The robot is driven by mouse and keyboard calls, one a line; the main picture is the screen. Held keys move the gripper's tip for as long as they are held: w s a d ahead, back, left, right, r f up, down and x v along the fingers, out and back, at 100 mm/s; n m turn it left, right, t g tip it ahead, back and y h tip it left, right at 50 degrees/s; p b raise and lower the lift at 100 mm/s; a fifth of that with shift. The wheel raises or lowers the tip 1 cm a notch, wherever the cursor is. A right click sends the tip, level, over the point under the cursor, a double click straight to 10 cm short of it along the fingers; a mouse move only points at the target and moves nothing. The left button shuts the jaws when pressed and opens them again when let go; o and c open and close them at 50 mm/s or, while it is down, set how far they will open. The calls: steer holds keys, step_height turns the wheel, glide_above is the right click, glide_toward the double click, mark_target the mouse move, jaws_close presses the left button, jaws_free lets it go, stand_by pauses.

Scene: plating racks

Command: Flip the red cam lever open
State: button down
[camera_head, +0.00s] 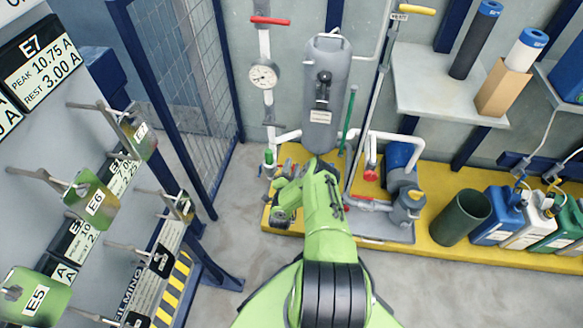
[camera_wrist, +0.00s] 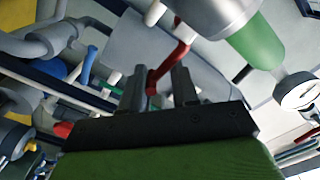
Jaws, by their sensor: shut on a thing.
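The red cam lever (camera_wrist: 180,55) is a bent red bar in the wrist view, running down from a grey metal cylinder (camera_wrist: 213,12). My gripper (camera_wrist: 160,80) has its two dark fingers on either side of the lever's lower end and is shut on it. The lever slants from upper right to lower left between the fingers. A green collar (camera_wrist: 258,38) adjoins the grey cylinder. In the head view my green arm reaches toward the pipework left of the grey tank (camera_head: 326,90); the lever and fingertips cannot be made out there.
A yellow platform (camera_head: 440,240) carries pipes, a pump (camera_head: 405,205) and a dark green bin (camera_head: 461,218). A pressure gauge (camera_head: 263,75) is above the arm's end. A mesh fence (camera_head: 180,90) and a board with tagged pegs stand left. Grey floor is open between.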

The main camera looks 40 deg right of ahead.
steer(key=n+p, duration=0.1)
steer(key=r+n+p, duration=0.1)
steer(key=n+p, duration=0.2)
steer(key=shift+w+a+r, duration=0.2)
steer(key=shift+w+a, duration=0.05)
steer(key=shift+a, duration=0.05)
steer(key=c, duration=1.1)
jaws_free()
steer(key=shift+o, duration=1.2)
steer(key=shift+w, duration=0.1)
